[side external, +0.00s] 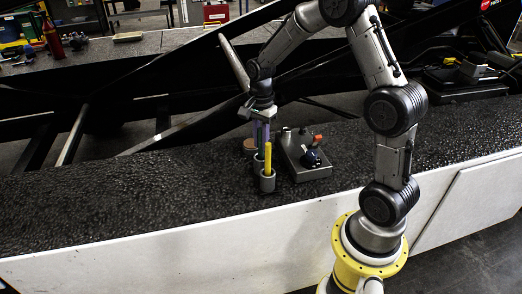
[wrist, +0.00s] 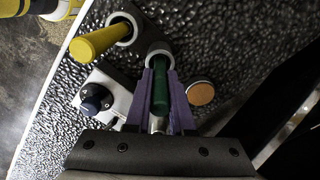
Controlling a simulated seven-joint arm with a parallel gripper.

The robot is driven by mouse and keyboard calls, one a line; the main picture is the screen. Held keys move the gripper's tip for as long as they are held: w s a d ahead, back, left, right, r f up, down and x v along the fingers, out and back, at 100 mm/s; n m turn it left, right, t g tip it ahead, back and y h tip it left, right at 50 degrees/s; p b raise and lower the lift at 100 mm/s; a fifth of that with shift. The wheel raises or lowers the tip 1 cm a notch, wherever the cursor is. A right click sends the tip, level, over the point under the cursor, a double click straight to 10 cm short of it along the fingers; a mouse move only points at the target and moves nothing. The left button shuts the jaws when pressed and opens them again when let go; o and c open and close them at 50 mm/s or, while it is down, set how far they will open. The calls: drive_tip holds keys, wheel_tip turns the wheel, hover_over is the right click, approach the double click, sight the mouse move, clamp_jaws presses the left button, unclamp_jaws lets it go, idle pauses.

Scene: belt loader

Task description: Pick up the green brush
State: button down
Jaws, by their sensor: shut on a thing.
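The green brush (wrist: 160,95) shows in the wrist view as a dark green handle between my purple fingers. My gripper (wrist: 162,78) is shut on this handle. A pale round holder rim (wrist: 158,57) lies just beyond the handle; whether the brush's far end is still inside it, I cannot tell. In the side view my gripper (side external: 261,137) points down behind the yellow handle, and the green brush cannot be made out there.
A yellow handle (side external: 268,158) stands in a grey cup (side external: 267,184) close to my gripper. A grey control box (side external: 294,158) with knobs sits to the right. A round tan disc (wrist: 200,93) lies nearby. The dark textured belt (side external: 120,190) is clear to the left.

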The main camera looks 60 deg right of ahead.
wheel_tip(320, 180, up, 10)
drive_tip(key=shift+r, duration=0.1)
idle(0.4)
idle(0.5)
